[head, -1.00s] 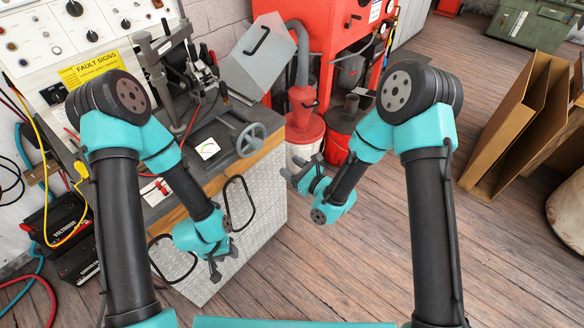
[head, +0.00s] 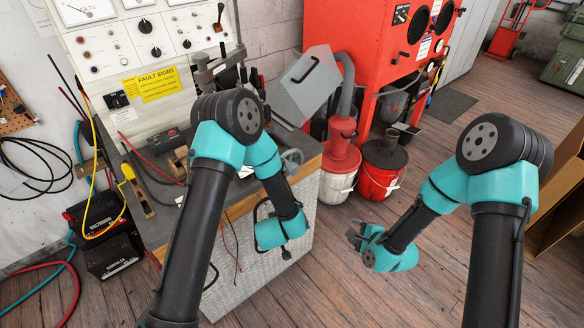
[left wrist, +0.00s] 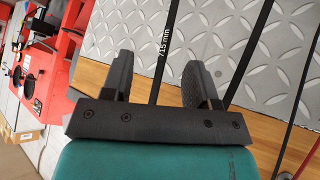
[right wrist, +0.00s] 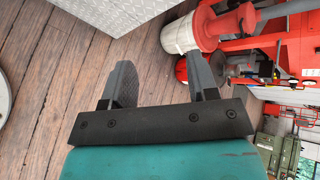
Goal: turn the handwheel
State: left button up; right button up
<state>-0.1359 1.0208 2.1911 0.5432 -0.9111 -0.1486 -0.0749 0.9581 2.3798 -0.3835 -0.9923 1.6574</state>
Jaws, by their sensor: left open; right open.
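The handwheel (head: 292,158) is a small grey wheel at the right end of the workbench top in the head view. My left arm passes in front and hides part of it. My left gripper (head: 287,252) is below the wheel, in front of the bench's metal side and apart from the wheel. In the left wrist view the left jaws (left wrist: 158,75) are open and empty, facing the diamond-plate panel (left wrist: 225,45). My right gripper (head: 354,237) is over the floor right of the bench. In the right wrist view its jaws (right wrist: 158,80) are open and empty.
The workbench (head: 260,290) carries a test panel (head: 150,60) at the back. A red cabinet (head: 365,40) and two buckets (head: 380,178) stand right of the bench. Black batteries (head: 108,240) and cables are at left. Wooden floor is clear at front right.

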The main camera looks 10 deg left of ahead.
pick_arm(q)
jog(key=w+d+r+n+t+y, duration=0.1)
jog(key=w+d+r+t+y, duration=0.2)
jog(key=w+d+r+y, duration=0.15)
jog(key=n+y, duration=0.6)
jog(key=y, duration=0.3)
send_near(296, 171)
jog(key=v, duration=0.5)
jog(key=shift+d+r+g, duration=0.15)
jog(key=shift+r+g, duration=0.15)
jog(key=shift+r, duration=0.05)
pick_arm(e)
jog(key=s+d+f+n+g+h, duration=0.2)
jog(key=s+d+f+n+g, duration=0.2)
jog(key=s, duration=0.5)
jog(key=s+d+f+n+g+h, duration=0.2)
jog(key=s+d+f+n+g, duration=0.1)
jog(key=s+d+n, duration=0.6)
jog(key=shift+f+n+g, duration=0.4)
jog(key=shift+n, duration=0.1)
pick_arm(q)
jog(key=x, duration=1.7)
jog(key=shift+w, duration=0.25)
jog(key=shift+c, duration=0.3)
jog(key=c, duration=0.6)
